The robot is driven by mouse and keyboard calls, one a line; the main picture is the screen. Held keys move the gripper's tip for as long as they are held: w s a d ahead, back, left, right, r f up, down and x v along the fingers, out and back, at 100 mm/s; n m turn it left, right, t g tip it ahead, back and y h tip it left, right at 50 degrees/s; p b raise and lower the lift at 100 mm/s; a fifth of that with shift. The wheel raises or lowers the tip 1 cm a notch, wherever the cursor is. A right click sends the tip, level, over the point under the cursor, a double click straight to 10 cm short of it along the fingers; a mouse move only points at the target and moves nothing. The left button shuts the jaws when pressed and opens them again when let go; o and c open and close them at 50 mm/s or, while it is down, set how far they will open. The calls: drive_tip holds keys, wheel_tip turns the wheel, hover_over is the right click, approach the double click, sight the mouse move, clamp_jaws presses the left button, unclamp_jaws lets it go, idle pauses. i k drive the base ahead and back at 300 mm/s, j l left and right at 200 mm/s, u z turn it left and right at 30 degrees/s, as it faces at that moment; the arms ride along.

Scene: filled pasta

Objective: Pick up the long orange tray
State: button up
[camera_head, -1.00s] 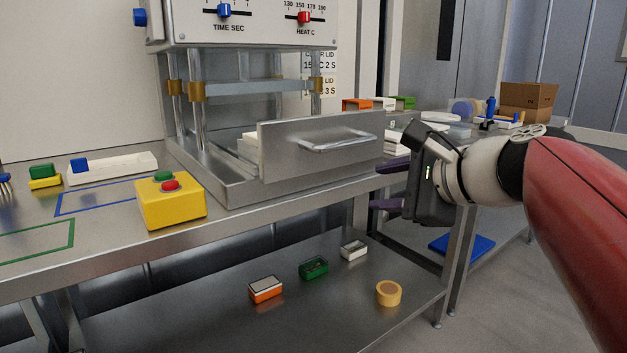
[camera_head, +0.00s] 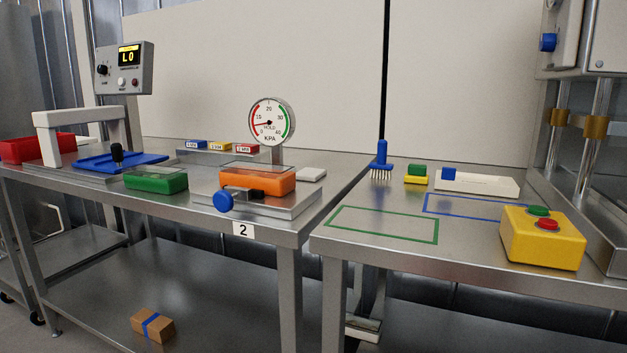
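An orange tray (camera_head: 257,181) with a clear-looking top sits on a metal fixture (camera_head: 285,204) at the right end of the left bench, below a round pressure gauge (camera_head: 272,122). A dark clamp piece and a blue knob (camera_head: 223,201) are in front of it. A green tray (camera_head: 156,181) of similar form lies to its left on the same bench. My gripper is outside this view, so its opening does not show.
The left bench (camera_head: 200,213) also holds a white arch (camera_head: 82,134), a blue plate (camera_head: 122,163) and a red bin (camera_head: 30,148). On the right bench are a yellow button box (camera_head: 543,238), a blue brush (camera_head: 381,160) and bare outlined areas. A taped carton (camera_head: 153,326) lies below.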

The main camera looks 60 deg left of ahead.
sight(276, 179)
drive_tip(key=u, duration=2.5)
